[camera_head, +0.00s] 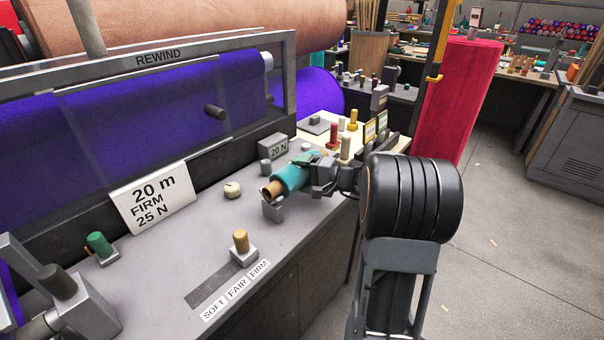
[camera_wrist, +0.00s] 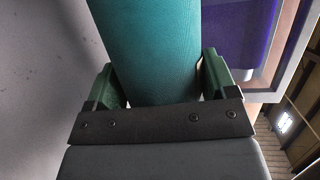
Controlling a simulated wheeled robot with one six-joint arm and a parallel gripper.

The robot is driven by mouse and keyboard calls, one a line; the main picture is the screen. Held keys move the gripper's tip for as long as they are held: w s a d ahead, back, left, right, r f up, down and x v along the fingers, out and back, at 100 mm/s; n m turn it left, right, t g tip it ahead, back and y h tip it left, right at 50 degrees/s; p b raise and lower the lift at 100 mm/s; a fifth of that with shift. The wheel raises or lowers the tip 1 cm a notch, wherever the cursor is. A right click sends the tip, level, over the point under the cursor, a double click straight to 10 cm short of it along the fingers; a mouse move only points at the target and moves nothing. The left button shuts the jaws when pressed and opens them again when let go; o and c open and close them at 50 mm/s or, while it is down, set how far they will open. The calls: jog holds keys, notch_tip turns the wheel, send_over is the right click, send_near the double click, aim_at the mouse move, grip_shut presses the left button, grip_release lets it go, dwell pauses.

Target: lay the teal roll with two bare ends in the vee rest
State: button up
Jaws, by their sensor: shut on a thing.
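The teal roll (camera_head: 291,178) lies at a slant on or just over the grey bench, with a bare brown tube end showing at its lower left. Its far end is mostly hidden by my gripper. My gripper (camera_head: 314,172) is shut on the roll from the right. In the wrist view the teal roll (camera_wrist: 158,50) fills the space between the green fingers of my gripper (camera_wrist: 165,80). A small grey block, which looks like the vee rest (camera_head: 273,209), stands right under the bare left end. I cannot tell whether the roll touches it.
Red and yellow pegs are at the back right.

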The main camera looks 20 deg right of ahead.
dwell(0.4)
jog(key=o, duration=1.1)
jog(key=v, duration=1.3)
jog(key=shift+s+d, duration=0.3)
